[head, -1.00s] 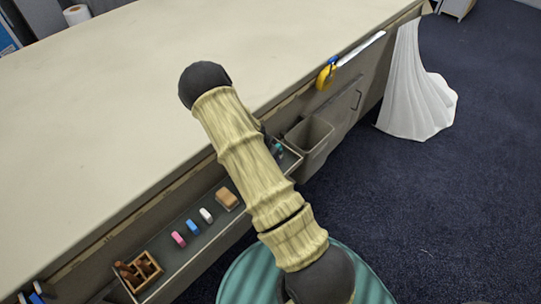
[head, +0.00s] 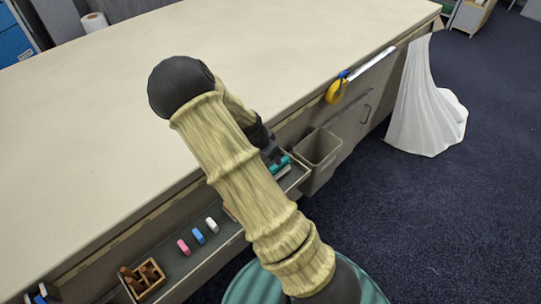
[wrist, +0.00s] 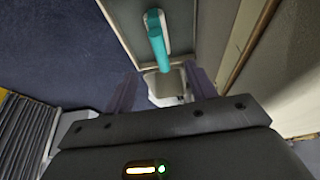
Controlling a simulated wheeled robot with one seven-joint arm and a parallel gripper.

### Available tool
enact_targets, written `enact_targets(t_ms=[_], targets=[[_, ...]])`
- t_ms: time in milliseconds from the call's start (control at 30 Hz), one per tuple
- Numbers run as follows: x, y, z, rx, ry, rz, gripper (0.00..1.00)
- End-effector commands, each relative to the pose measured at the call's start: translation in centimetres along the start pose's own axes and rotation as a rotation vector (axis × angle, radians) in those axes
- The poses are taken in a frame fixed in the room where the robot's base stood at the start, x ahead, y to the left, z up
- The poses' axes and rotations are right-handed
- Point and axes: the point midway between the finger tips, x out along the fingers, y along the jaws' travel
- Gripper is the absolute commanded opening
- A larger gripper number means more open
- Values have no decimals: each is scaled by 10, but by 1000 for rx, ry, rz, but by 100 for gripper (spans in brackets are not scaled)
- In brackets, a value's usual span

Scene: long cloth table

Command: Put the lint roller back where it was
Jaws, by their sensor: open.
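A teal-handled thing with a pale part, which looks like the lint roller (wrist: 157,42), lies at the right end of the tray along the table's side. In the head view only a bit of teal (head: 279,165) shows beside my arm. My gripper (wrist: 160,83) is open above that end of the tray. Its two fingers point toward the tray, with the teal handle ahead of them and nothing held between them. A pale box-like thing shows between the fingertips, beyond the tray's edge; I cannot tell whether it is the bin. In the head view my gripper is mostly hidden by my arm.
The tray (head: 172,250) also holds pink, blue and white erasers (head: 198,235) and a wooden holder (head: 143,279). A grey bin (head: 319,150) hangs right of it. A yellow tape (head: 335,92) hangs on the table's edge. A white cloth (head: 425,110) drapes at the right.

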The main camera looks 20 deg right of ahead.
Motion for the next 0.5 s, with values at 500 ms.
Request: enact_targets(t_ms=[500], targets=[[-5,4,3,-25,-24,-6,56]])
